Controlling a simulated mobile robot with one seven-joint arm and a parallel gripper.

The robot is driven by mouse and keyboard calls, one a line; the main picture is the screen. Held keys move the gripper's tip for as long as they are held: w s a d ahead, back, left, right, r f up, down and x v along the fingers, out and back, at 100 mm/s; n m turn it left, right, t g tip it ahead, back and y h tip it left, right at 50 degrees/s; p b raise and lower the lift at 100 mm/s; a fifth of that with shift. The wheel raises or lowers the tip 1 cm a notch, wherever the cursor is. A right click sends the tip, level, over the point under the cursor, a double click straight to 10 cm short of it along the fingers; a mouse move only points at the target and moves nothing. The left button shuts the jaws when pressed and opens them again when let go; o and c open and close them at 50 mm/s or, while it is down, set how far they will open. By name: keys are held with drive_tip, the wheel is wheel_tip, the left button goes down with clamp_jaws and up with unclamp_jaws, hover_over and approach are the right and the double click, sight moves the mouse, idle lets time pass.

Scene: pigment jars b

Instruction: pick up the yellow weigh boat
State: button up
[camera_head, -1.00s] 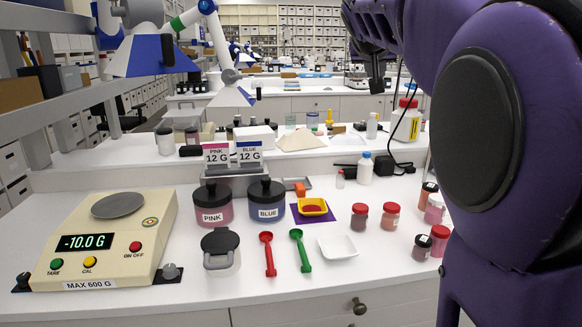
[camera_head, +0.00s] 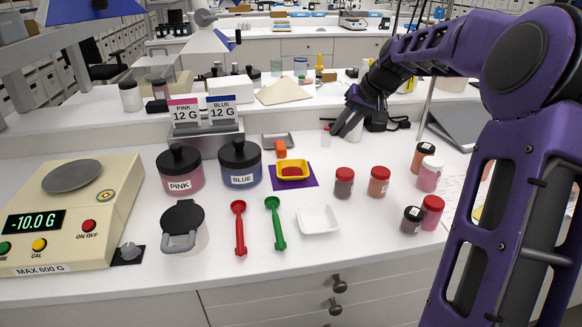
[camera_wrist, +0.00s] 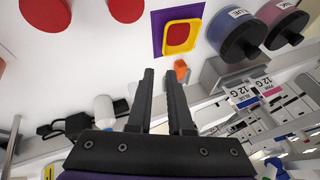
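The yellow weigh boat (camera_head: 293,170) sits on a purple square mat (camera_head: 308,182) on the bench, right of the BLUE jar, with red contents in it. In the wrist view the yellow weigh boat (camera_wrist: 181,37) lies on the purple mat (camera_wrist: 158,34), beyond my fingertips. My gripper (camera_head: 345,133) is at the back of the bench, to the right of and behind the boat, apart from it. In the wrist view the two black fingers of my gripper (camera_wrist: 160,76) are apart with nothing between them.
The BLUE jar (camera_head: 240,164) and PINK jar (camera_head: 180,169) stand left of the boat. An orange block (camera_head: 281,149) is just behind it. Red-capped jars (camera_head: 344,182) stand to the right. A white weigh boat (camera_head: 318,220), green scoop (camera_head: 275,223) and red scoop (camera_head: 239,227) lie in front.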

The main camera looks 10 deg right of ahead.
drive_tip(key=b, duration=0.1)
approach(292, 172)
drive_tip(key=d, duration=0.2)
drive_tip(key=w+d+f, duration=0.1)
drive_tip(key=shift+d, duration=0.2)
drive_tip(key=b+x, duration=0.1)
drive_tip(key=x, duration=0.4)
drive_tip(key=shift+w+a, duration=0.1)
drive_tip(key=shift+a, duration=0.15)
clamp_jaws()
idle(0.9)
